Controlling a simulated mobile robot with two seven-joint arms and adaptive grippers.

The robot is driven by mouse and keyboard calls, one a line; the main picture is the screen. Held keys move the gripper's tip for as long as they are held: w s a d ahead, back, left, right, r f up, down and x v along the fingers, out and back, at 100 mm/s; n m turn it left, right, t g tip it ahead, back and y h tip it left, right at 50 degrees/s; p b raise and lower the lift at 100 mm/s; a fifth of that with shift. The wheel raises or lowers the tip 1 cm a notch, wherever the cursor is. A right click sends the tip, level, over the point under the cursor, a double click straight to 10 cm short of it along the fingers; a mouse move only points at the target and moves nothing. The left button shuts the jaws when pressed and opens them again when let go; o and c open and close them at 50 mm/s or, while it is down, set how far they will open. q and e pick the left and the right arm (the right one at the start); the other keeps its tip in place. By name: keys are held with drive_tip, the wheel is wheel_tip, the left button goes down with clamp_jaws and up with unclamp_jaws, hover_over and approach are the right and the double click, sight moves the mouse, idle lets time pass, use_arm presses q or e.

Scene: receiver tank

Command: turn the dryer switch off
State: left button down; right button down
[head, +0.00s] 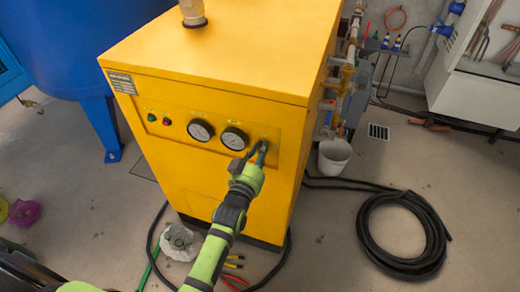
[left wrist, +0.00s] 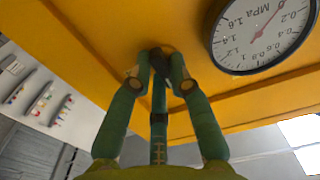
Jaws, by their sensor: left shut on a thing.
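The yellow dryer cabinet (head: 225,80) stands in the middle of the head view. Its front panel carries two round gauges and small green and red lamps. My left gripper (head: 260,152) is at the right end of this panel, beside the right gauge (head: 235,139). In the left wrist view my left gripper (left wrist: 160,68) is shut on the dark dryer switch (left wrist: 159,52), its fingertips at the panel face. The fingers hide most of the switch, so its setting cannot be told. My right gripper is not in view.
A blue tank (head: 75,45) stands at the left. A white bucket (head: 334,157) and pipework (head: 340,90) are at the cabinet's right side. A coiled black hose (head: 405,235) lies on the floor at the right. Loose tools and a clear bag (head: 178,242) lie before the cabinet.

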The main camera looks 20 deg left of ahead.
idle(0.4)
use_arm(q)
drive_tip(key=c, duration=1.1)
unclamp_jaws()
drive_tip(key=shift+c, duration=0.2)
drive_tip(key=s, duration=1.2)
drive_tip(key=shift+a, duration=0.25)
